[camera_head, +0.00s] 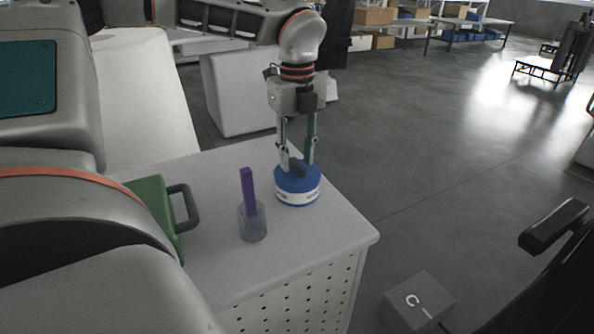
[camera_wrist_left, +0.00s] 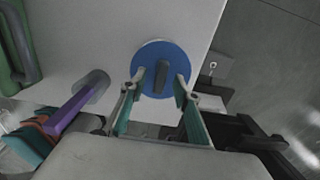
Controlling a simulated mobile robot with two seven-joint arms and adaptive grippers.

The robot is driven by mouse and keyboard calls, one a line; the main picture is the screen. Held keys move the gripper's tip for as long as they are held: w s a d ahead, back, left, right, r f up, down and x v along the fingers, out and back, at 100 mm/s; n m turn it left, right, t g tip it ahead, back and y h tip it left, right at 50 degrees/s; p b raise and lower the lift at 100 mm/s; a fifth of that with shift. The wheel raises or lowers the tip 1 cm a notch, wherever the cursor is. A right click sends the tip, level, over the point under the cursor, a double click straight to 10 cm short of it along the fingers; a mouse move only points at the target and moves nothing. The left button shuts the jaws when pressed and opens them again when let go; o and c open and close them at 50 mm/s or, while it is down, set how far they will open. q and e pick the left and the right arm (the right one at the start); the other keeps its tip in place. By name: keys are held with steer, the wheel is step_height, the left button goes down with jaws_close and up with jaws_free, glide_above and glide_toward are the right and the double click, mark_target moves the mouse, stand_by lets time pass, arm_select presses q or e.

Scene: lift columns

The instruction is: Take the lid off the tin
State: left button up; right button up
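The tin (camera_head: 298,198) is round, with a white band and a blue lid (camera_head: 288,183) on top. The lid has a dark upright knob (camera_head: 297,167). It stands on the white table near its right side. My left gripper (camera_head: 299,166) points down over the lid, its two fingers apart. In the left wrist view the fingertips (camera_wrist_left: 158,92) are on either side of the knob (camera_wrist_left: 161,76), with gaps between them and it, over the blue lid (camera_wrist_left: 149,54). The tin's body is hidden there. I cannot make out my right gripper.
A clear cup (camera_head: 252,224) with a purple stick (camera_head: 248,190) stands left of the tin. A green case (camera_head: 154,208) with a grey handle is further left. The white table (camera_head: 335,235) is bare at its front right. A grey box (camera_head: 418,302) is on the floor.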

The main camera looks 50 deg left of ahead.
arm_select(q)
steer(key=shift+w+f, duration=0.1)
steer(key=shift+f, duration=0.25)
jaws_close()
steer(key=shift+r, duration=0.1)
